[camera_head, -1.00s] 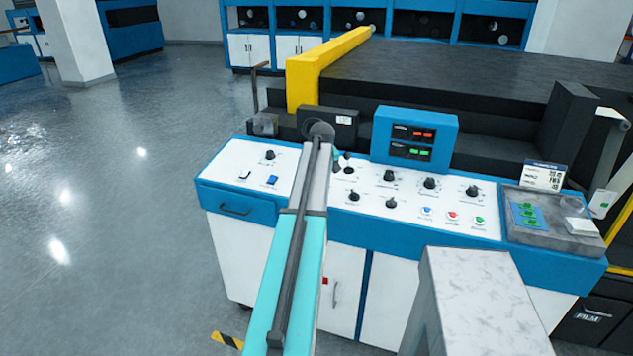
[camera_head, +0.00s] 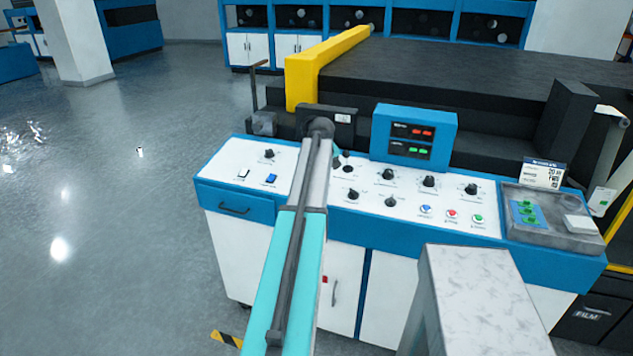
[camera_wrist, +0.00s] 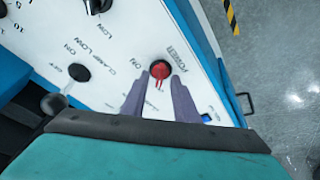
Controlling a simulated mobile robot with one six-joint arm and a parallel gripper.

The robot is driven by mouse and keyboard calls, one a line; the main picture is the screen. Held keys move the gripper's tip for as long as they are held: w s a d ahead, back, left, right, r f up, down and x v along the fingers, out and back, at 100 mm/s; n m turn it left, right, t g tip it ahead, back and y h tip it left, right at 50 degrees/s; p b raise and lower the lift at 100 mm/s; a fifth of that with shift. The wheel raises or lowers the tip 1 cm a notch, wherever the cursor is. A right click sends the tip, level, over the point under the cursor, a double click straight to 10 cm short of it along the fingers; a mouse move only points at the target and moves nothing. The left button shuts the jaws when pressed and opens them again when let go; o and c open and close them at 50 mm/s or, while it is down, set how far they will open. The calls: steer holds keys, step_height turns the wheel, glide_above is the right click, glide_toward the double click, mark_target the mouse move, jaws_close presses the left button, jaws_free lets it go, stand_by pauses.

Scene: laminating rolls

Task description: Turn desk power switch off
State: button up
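The power switch (camera_wrist: 159,70) is a red round control labelled POWER on the white desk panel in the wrist view. A small red part sticks out toward my gripper. My gripper (camera_wrist: 160,78) shows two grey-purple fingers, apart and open, with their tips at either side of the switch's near edge. I cannot tell whether they touch it. ON and OFF lettering is printed close to the fingers. In the head view my arm crosses the control desk (camera_head: 225,260) and hides the fingers and the switch.
A black knob (camera_wrist: 97,4) is at the top. In the head view, a blue display box (camera_head: 414,135), several knobs, and a grey tray (camera_head: 530,238) lie right of my arm. A blue rocker (camera_head: 271,178) is left.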

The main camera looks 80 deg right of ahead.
steer(key=b+v, duration=0.2)
steer(key=v, duration=1)
steer(key=shift+a+r, duration=0.15)
steer(key=shift+r, duration=0.05)
steer(key=shift+s, duration=0.1)
